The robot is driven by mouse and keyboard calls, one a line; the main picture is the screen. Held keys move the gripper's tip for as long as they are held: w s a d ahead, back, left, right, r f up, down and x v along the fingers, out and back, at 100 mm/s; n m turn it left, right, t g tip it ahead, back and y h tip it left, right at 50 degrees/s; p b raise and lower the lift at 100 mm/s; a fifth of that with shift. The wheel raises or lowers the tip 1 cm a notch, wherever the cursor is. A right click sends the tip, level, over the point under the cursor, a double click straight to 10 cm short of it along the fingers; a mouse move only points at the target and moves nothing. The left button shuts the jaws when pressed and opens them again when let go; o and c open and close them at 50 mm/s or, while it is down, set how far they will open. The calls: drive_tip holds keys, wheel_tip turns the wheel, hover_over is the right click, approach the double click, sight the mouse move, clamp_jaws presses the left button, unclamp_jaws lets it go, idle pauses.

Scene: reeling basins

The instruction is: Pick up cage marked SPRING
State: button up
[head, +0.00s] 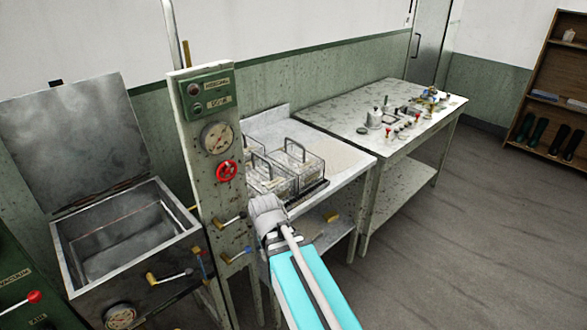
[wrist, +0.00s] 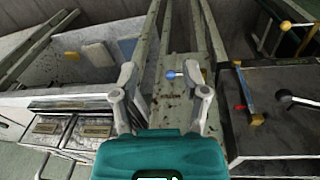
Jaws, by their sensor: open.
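Several clear wire-handled cages stand together on the metal side table, among them a right-hand cage (head: 303,168) and a front-left cage (head: 268,181). Their markings are too small to read, so I cannot tell which is marked SPRING. In the wrist view, two cages with small tan labels show at the lower left, a left cage (wrist: 47,128) and a right cage (wrist: 96,131). My gripper (wrist: 166,84) is open and empty, its two fingers apart in front of the post. In the head view my arm's end hides part of the table's front.
A control post (head: 208,160) with a gauge, red valve wheel and levers stands left of the cages. An open metal basin (head: 125,235) is farther left. A second table (head: 340,112) with small items adjoins at the right. The floor (head: 450,220) at right is clear.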

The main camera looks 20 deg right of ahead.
drive_tip(key=w+d+r+n+t+h, duration=0.1)
drive_tip(key=w+d+n+t+h, duration=0.1)
drive_tip(key=w+d+n, duration=0.45)
drive_tip(key=n+t+h, duration=0.5)
drive_tip(key=n+t, duration=0.2)
drive_tip(key=n, duration=1.2)
approach(303, 169)
wheel_tip(303, 169, up, 3)
drive_tip(key=shift+w+d+r+n+t+b, duration=0.2)
drive_tip(key=shift+d+n+t+b, duration=0.2)
drive_tip(key=shift+d+n, duration=0.15)
drive_tip(key=shift+s, duration=0.1)
drive_tip(key=shift+b+x, duration=1.65)
drive_tip(key=shift+x, duration=2.7)
drive_tip(key=shift+a, duration=0.1)
